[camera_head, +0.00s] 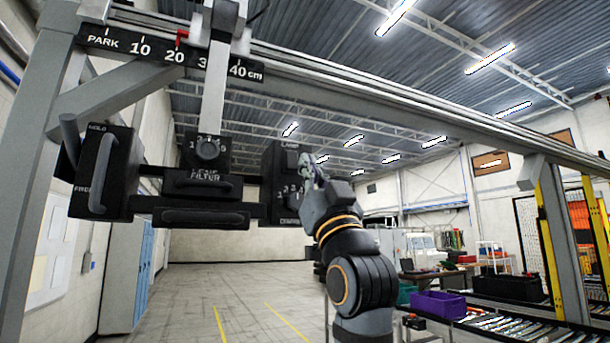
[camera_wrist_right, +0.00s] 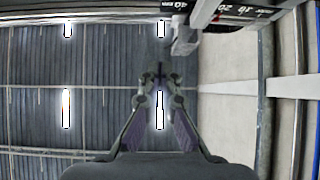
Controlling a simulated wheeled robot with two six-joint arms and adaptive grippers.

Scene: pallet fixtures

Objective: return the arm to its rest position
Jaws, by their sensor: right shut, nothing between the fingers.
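My right arm rises from the bottom of the head view. Its gripper (camera_head: 311,163) points up, just right of the black lamp box (camera_head: 280,182) with its labelled dial. I cannot tell from this angle whether it touches the box. In the right wrist view the two fingers of the gripper (camera_wrist_right: 158,76) come together at the tips with nothing between them. They point toward the ceiling. My left gripper is in neither view.
An overhead rail (camera_head: 330,84) with a PARK-to-40 cm scale (camera_head: 170,55) carries a hanging black unit with handles (camera_head: 205,185). A purple bin (camera_head: 438,304) sits on a roller conveyor (camera_head: 520,325) at right. Open floor lies behind at left.

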